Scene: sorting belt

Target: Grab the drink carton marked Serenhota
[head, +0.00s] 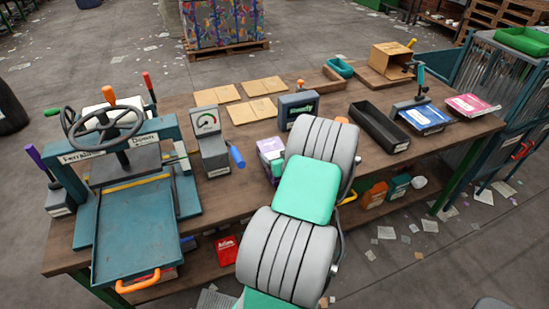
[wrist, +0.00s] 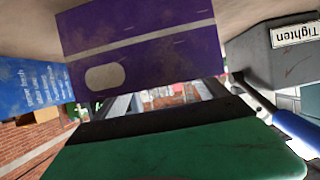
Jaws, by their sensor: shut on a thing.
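A purple and white carton (head: 270,150) stands on the workbench, partly hidden behind my arm in the head view. In the wrist view, the purple carton (wrist: 140,55) fills the upper middle, with a pale oval on its face. No name is legible on it. My gripper (wrist: 165,95) shows in the wrist view, its grey fingers reaching to the carton's sides. It is shut on this carton. In the head view my arm hides most of the gripper.
A grey gauge box (head: 211,140) with a blue handle stands close left; it also shows in the wrist view (wrist: 275,60). A dark monitor-like box (head: 298,107) stands just behind. A teal press (head: 130,170) takes the left, a black tray (head: 379,126) the right.

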